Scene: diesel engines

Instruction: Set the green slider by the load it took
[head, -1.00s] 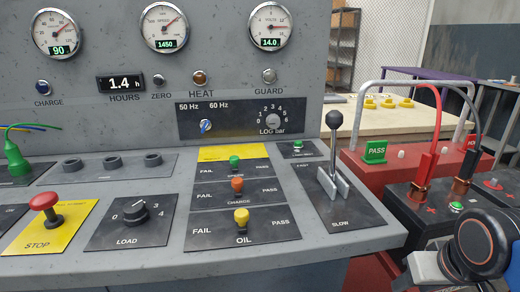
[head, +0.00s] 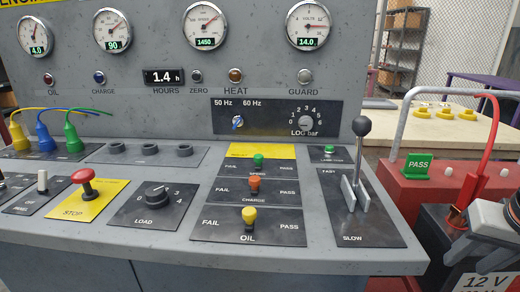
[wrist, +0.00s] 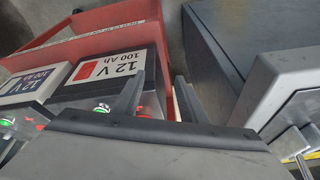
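The green slider (head: 258,160) stands in the top row of the three-row FAIL/PASS block, labelled SPEED, about midway between FAIL and PASS. An orange slider (head: 254,184) on the CHARGE row and a yellow slider (head: 249,216) on the OIL row also stand near the middle. The black LOAD knob (head: 157,195) has its mark toward the upper right, near 3; the exact setting is hard to read. My gripper (wrist: 159,80) is open and empty, its fingers apart beside the batteries, away from the panel.
Gauges read 4.0, 90, 1450 (head: 205,26) and 14.0. A tall black lever (head: 356,165) rises right of the sliders. A red STOP button (head: 86,187) is left of the knob.

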